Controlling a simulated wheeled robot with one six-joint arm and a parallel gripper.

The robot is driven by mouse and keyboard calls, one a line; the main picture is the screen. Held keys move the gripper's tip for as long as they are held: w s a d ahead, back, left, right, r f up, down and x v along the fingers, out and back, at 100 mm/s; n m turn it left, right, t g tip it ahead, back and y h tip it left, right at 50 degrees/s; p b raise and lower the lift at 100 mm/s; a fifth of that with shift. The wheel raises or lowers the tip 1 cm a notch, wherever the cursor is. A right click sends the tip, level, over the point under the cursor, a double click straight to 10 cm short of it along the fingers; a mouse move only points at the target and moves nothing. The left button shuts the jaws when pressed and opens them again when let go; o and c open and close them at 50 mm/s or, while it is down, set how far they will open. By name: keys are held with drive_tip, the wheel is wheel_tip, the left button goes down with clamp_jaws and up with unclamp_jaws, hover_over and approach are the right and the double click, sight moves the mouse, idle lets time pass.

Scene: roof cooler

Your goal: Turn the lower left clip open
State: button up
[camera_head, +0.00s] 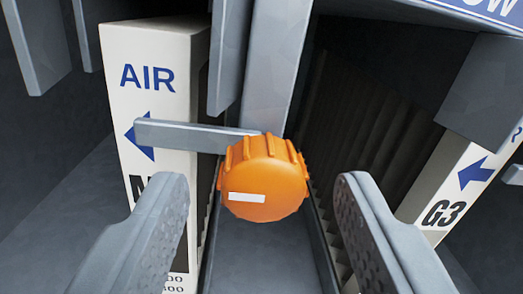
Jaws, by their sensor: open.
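An orange ribbed clip knob (264,180) sits near the middle of the camera view. A short white bar marks its face and lies nearly level. A grey flat arm (195,136) reaches left from behind the knob, across the front of a cream filter frame. My gripper (262,205) is open, with one finger on each side of the knob and a visible gap to each. The knob appears slightly beyond the fingertips; exact depth is hard to tell.
The cream filter frame (150,60) at left reads AIR with a blue arrow. Another cream frame (455,185) at right reads G3. A grey upright post (275,70) rises behind the knob. Dark pleated filter material (365,120) lies right of it.

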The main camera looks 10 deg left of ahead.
drive_tip(key=shift+w+a, duration=0.1)
drive_tip(key=shift+w, duration=0.4)
drive_tip(key=c, duration=1)
drive_tip(key=shift+o, duration=0.2)
